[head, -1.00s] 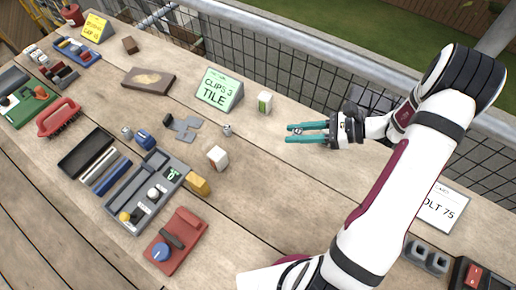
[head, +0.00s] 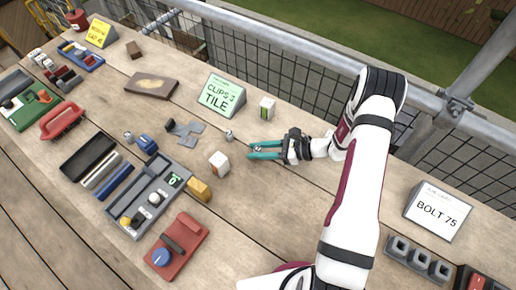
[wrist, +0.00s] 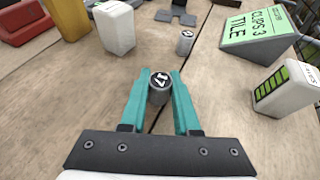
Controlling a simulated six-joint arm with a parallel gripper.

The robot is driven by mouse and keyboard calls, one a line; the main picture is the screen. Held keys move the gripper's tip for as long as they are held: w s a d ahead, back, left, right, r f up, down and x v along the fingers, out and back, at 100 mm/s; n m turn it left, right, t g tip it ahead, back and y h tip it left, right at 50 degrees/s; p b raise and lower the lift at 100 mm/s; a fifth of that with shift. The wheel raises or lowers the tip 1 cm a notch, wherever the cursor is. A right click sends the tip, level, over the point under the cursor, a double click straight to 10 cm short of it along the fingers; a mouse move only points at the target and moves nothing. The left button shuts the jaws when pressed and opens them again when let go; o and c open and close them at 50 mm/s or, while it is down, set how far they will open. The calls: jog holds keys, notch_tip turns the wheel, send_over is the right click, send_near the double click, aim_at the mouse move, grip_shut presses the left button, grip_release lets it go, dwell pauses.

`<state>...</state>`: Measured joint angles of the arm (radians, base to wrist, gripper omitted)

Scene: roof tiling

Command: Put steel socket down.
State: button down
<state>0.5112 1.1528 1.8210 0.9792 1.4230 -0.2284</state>
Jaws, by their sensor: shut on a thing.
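My gripper (head: 251,152) has teal fingers and is shut on the steel socket (wrist: 159,86), a small grey cylinder with "17" on its dark top. In the wrist view the socket stands upright between the fingertips. In the head view the fingers are low over the bare wooden table (head: 290,195). I cannot tell whether the socket touches the wood. A second small grey cylinder (wrist: 185,42) stands on the table ahead of my gripper; it also shows in the head view (head: 229,135).
A white box (head: 219,164) stands left of my gripper. A green "CLIPS 3 TILE" sign (head: 220,94) and a white-green battery-marked box (head: 267,107) stand behind. A grey tray (head: 150,196) and a red tool (head: 176,246) lie left. A "BOLT 75" sign (head: 437,212) stands right.

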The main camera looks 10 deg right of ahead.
jog(key=c, duration=0.6)
grip_release()
jog(key=shift+c, duration=0.2)
jog(key=shift+d+r, duration=0.1)
jog(key=shift+r, duration=0.1)
jog(key=v, duration=1.1)
jog(key=shift+s+d, duration=0.1)
jog(key=shift+d, duration=0.05)
jog(key=s+a+r+n+g+h, duration=0.3)
jog(key=s+a+r+n+g, duration=0.4)
jog(key=a+r, duration=0.45)
jog(key=s+r+n+h, duration=0.3)
jog(key=s+n, duration=0.2)
jog(key=s, duration=0.2)
jog(key=s+r+n+t+h, duration=0.1)
jog(key=s+r+n+h, duration=0.2)
jog(key=s, duration=0.5)
jog(key=shift+s+a+n+t+h, duration=0.2)
jog(key=shift+s+n+t+h, duration=0.15)
jog(key=shift+n+h, duration=0.55)
